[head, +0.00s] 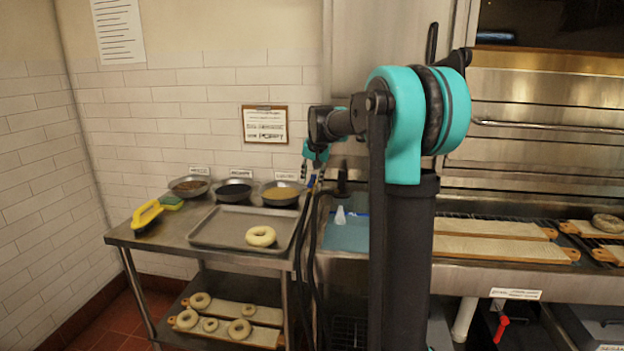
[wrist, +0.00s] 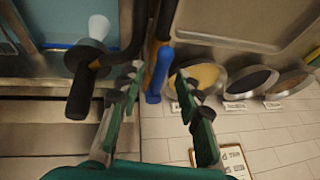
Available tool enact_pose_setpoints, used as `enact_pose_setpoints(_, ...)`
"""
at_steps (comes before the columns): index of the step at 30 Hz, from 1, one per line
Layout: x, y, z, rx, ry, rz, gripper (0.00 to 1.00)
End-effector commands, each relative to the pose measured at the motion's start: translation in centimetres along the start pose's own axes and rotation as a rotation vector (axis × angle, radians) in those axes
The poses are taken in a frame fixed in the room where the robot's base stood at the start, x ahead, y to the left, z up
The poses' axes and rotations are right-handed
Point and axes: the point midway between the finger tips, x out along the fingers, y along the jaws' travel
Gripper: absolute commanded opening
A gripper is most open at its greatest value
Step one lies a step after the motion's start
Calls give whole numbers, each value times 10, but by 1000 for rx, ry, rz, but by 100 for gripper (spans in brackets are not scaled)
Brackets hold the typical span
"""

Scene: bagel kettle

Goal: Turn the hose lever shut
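A blue lever (wrist: 158,76) on a dark and yellow upright fitting shows in the wrist view, between my gripper's two fingers. My gripper (wrist: 160,92) is open, with a finger on each side of the lever; I cannot tell whether either finger touches it. In the head view my gripper (head: 311,174) hangs at the wall end of the sink, above the dark hoses (head: 314,245). The blue lever (head: 312,181) shows there only as a small patch, partly hidden by the fingers.
A black handle (wrist: 88,86) stands close to the fingers. Topping bowls (head: 282,194) and a tray (head: 212,233) with a bagel (head: 260,236) are on the left table. The blue basin (head: 345,234) lies right of the hoses. A red valve handle (head: 502,328) sits low at right.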

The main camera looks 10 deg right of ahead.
Motion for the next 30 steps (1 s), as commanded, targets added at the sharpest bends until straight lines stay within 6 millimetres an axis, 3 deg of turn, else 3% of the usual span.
enact_pose_setpoints(8, 2, 0, 0, 0, 0, 0, 35)
enact_pose_setpoints(17, 2, 0, 0, 0, 0, 0, 0)
enact_pose_setpoints(30, 2, 0, 0, 3, 1, 2, 0)
